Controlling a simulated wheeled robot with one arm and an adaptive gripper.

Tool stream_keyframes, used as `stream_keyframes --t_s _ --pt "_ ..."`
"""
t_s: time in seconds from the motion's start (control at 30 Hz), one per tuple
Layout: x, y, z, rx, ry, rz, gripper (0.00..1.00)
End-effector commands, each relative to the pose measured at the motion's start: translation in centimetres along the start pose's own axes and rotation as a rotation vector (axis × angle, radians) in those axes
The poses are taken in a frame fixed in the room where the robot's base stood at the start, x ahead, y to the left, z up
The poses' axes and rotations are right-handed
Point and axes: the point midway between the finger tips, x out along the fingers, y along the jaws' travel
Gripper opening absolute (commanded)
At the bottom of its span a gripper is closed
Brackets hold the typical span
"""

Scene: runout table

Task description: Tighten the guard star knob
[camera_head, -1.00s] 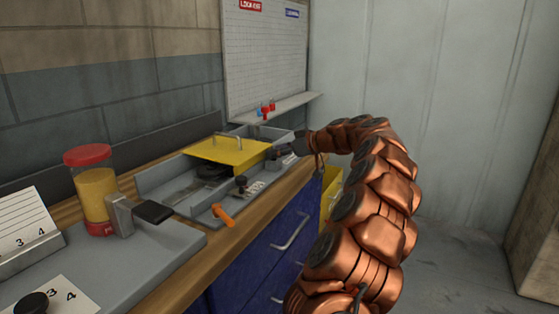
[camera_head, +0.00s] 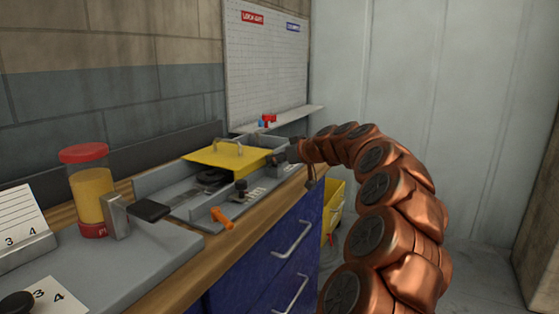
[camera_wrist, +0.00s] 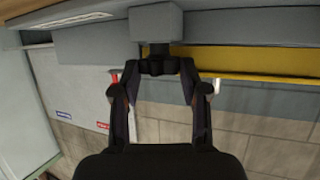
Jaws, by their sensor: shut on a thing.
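The black star knob (camera_wrist: 158,65) sits under a grey block (camera_wrist: 156,22) in the wrist view. My gripper (camera_wrist: 160,68) is shut on the knob, with one dark finger on each side. In the head view my gripper (camera_head: 291,152) is at the far right end of the grey bench fixture, beside the yellow guard (camera_head: 228,155). The knob is too small and too covered to make out there. The guard also shows as a yellow bar in the wrist view (camera_wrist: 250,62). Its handle is on top in the head view.
An orange lever (camera_head: 222,218) and a small black knob (camera_head: 240,188) are on the fixture's near side. A jar with a red lid (camera_head: 85,155) stands at left. Blue drawers (camera_head: 280,250) are below the wooden edge.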

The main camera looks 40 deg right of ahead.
Motion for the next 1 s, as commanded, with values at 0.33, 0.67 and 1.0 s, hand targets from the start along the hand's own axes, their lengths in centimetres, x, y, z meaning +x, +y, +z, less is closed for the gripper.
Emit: stream_keyframes --t_s 0.33,0.67,1.0 --pt "-0.03 0.02 -0.01 0.005 0.000 0.011 0.09" --pt "-0.01 0.00 -0.01 0.005 0.000 0.011 0.61" --pt "0.01 -0.03 -0.01 0.004 0.000 0.010 0.69"
